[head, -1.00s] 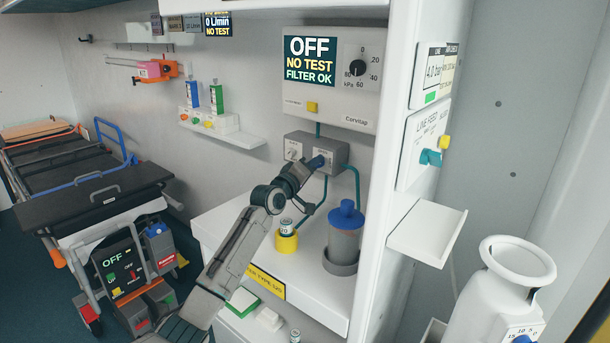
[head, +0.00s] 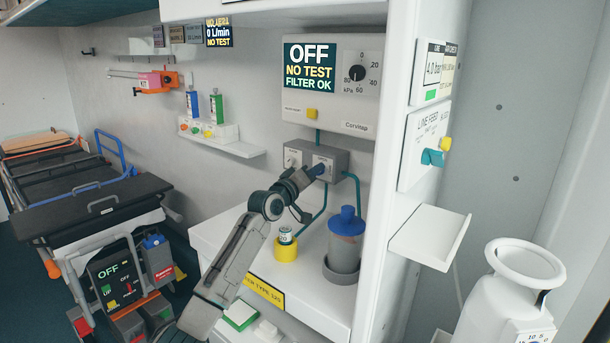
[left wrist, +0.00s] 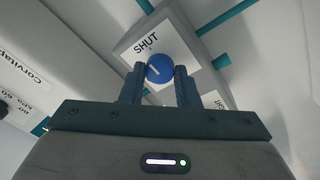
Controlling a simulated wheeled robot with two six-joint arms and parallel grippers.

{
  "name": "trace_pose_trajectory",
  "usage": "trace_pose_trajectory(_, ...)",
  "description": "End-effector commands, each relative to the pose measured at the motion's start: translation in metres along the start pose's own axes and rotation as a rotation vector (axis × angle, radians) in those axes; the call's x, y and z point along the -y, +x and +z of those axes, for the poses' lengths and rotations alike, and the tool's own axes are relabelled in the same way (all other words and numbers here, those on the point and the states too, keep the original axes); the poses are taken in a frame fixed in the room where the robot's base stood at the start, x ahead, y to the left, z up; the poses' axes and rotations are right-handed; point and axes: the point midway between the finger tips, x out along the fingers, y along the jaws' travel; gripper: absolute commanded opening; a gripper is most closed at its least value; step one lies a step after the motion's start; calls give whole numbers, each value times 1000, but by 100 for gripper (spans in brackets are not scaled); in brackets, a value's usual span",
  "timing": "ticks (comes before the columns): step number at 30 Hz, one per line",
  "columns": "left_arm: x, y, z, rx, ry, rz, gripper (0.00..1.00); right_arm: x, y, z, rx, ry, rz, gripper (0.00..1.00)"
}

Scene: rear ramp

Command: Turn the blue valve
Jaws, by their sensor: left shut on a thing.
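The blue valve (left wrist: 159,66) is a round knob with a white mark, on the face of a grey box (head: 330,151) below the suction panel. A label reading SHUT (left wrist: 146,43) lies above the knob in the left wrist view; the white mark is slanted. My left gripper (left wrist: 160,84) is shut on the blue valve, one finger on each side. In the head view my left gripper (head: 312,174) reaches the right part of the grey box and mostly hides the knob. My right gripper is not in view.
A blue-lidded canister (head: 345,240) and a can in a yellow holder (head: 286,246) stand on the counter close below my arm. Teal pipes (head: 356,184) leave the box. The panel display (head: 309,65) reads OFF, NO TEST, FILTER OK. A white shelf (head: 431,237) juts out at right.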

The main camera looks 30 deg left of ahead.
Motion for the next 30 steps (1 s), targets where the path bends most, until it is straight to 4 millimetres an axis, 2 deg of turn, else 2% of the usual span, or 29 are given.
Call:
trace_pose_trajectory(3, 5, 0, 5, 9, -3, -8, 6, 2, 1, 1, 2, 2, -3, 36)
trace_pose_trajectory(4, 5, 0, 5, 9, -3, -8, 34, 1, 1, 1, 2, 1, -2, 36)
trace_pose_trajectory(6, 4, 0, 4, 8, -3, -7, 48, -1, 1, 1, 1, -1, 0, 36)
trace_pose_trajectory(7, 4, 0, 4, 7, -3, -7, 50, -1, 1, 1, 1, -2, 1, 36)
trace_pose_trajectory(15, 1, -1, 1, 2, -1, -2, 50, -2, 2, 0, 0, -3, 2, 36)
trace_pose_trajectory(19, 2, -8, 1, 1, 1, -3, 50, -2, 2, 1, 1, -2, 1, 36)
trace_pose_trajectory(23, 3, -27, 1, 1, 4, -3, 50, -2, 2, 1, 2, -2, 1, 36)
trace_pose_trajectory(30, 5, -72, -1, 1, 5, -8, 50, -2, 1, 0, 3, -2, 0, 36)
